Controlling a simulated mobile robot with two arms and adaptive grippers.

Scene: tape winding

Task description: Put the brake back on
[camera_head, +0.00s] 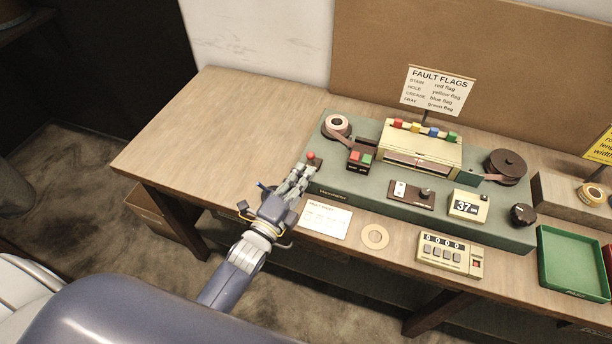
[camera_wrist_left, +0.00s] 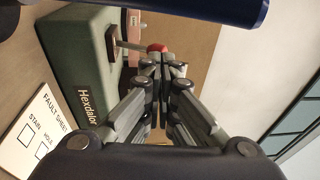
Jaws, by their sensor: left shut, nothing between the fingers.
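A lever with a red knob (camera_head: 311,156) stands at the left end of the green tape winding machine (camera_head: 350,190). It looks like the brake, though no label on it can be read. My left gripper (camera_head: 302,172) is shut and empty, with its fingertips right at the lever. In the left wrist view, the red knob (camera_wrist_left: 157,47) shows just beyond the closed fingertips (camera_wrist_left: 160,62), its metal rod running left to a dark base. I cannot tell whether the fingertips touch the knob. My right gripper is not in view.
A tape reel (camera_head: 337,125) and a red and green button box (camera_head: 361,156) sit close to the lever. A fault sheet (camera_head: 325,219) and a tape ring (camera_head: 375,237) lie in front. The table (camera_head: 215,125) left of the machine is clear.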

